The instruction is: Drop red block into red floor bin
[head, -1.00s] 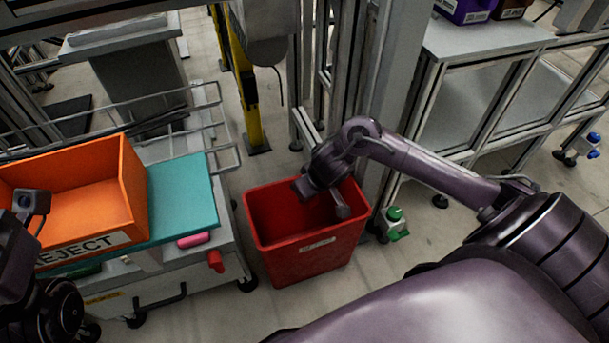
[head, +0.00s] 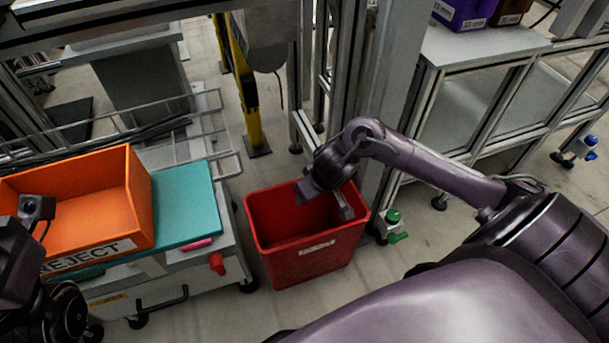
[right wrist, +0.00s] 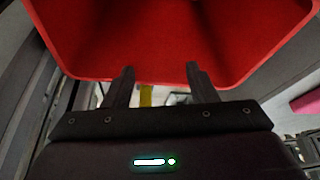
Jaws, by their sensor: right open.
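The red floor bin (head: 310,262) stands upright on the floor in the middle of the head view, with a pale label on its front. My right gripper (head: 327,200) is over the bin's opening, pointing down. In the right wrist view my right gripper's two fingers (right wrist: 160,72) are spread apart with nothing between them, and the red bin (right wrist: 235,40) fills the top. I cannot make out a red block in either view; part of the bin's inside is hidden. Part of my left arm shows at the lower left edge; its jaws are not clear.
An orange REJECT box (head: 136,195) and a teal board (head: 186,203) sit on a cart left of the bin. A pink item (head: 196,244) lies on the cart's near edge. A metal frame post (head: 380,110) rises behind the bin. A green-capped object (head: 392,217) is to its right.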

